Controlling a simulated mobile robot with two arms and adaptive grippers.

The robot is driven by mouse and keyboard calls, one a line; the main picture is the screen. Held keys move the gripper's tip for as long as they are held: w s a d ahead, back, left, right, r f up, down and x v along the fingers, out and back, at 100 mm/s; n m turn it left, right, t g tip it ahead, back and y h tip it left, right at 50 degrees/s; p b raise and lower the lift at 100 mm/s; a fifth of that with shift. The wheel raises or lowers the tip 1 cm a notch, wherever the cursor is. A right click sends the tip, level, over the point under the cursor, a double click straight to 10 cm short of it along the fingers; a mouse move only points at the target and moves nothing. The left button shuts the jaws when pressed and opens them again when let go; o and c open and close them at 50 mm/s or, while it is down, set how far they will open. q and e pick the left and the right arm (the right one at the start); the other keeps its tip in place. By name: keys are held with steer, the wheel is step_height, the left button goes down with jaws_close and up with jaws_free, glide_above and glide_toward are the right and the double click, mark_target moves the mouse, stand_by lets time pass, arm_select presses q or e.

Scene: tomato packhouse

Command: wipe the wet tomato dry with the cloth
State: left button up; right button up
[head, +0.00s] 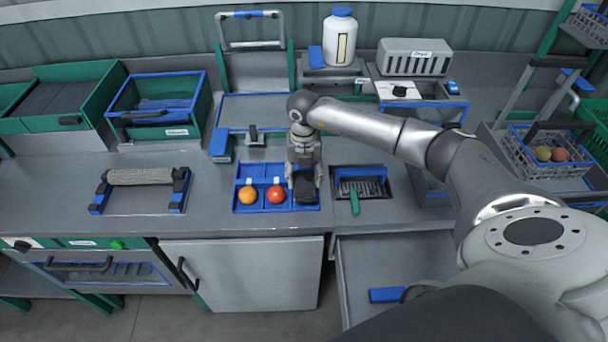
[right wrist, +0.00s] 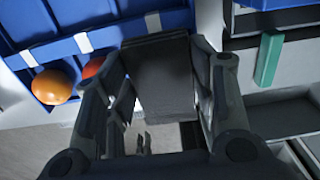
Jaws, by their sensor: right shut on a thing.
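A blue tray (head: 262,208) with compartments sits on the counter. An orange tomato (head: 248,195) lies in its left part and a red tomato (head: 276,194) in the middle. I cannot tell which is wet. My right gripper (head: 305,188) points down over the right compartment, shut on a dark grey, folded-looking cloth (right wrist: 160,75). The cloth (head: 306,193) is beside the red tomato, apart from it in the head view. In the right wrist view the orange tomato (right wrist: 56,86) shows fully and the red tomato (right wrist: 93,67) is partly hidden by a finger. My left gripper is not in view.
A brush with a green handle (head: 355,203) lies in a dark holder right of the tray. A grey roll on a blue stand (head: 96,205) is at left. A white bottle (head: 340,38) stands behind. An open drawer (head: 400,262) is in front at right.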

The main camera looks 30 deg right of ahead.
steer(key=shift+f, duration=0.25)
steer(key=shift+w+d+b, duration=0.1)
steer(key=shift+w+b, duration=0.05)
steer(key=shift+b, duration=0.25)
steer(key=shift+w+d+f+b, duration=0.1)
steer(key=shift+w+d+b, duration=0.35)
steer(key=shift+w+b, duration=0.2)
steer(key=shift+s+a+p, duration=0.35)
steer(key=shift+s+p, duration=0.2)
steer(key=shift+s, duration=0.05)
steer(key=shift+s+a+p, duration=0.35)
steer(key=shift+s+p, duration=0.2)
steer(key=shift+s, duration=0.05)
steer(key=shift+s+a+p, duration=0.35)
steer(key=shift+s+a, duration=0.1)
steer(key=shift+s, duration=0.3)
steer(key=shift+w, duration=0.1)
steer(key=shift+w+d+f+b, duration=0.15)
steer(key=shift+w+d+b, duration=0.4)
steer(key=shift+w+b, duration=0.25)
steer(key=shift+w+d+b, duration=0.3)
steer(key=shift+w+b, duration=0.15)
steer(key=shift+w, duration=0.1)
steer(key=shift+w+d+b, duration=0.3)
steer(key=shift+w+b, duration=0.1)
steer(key=shift+w, duration=0.1)
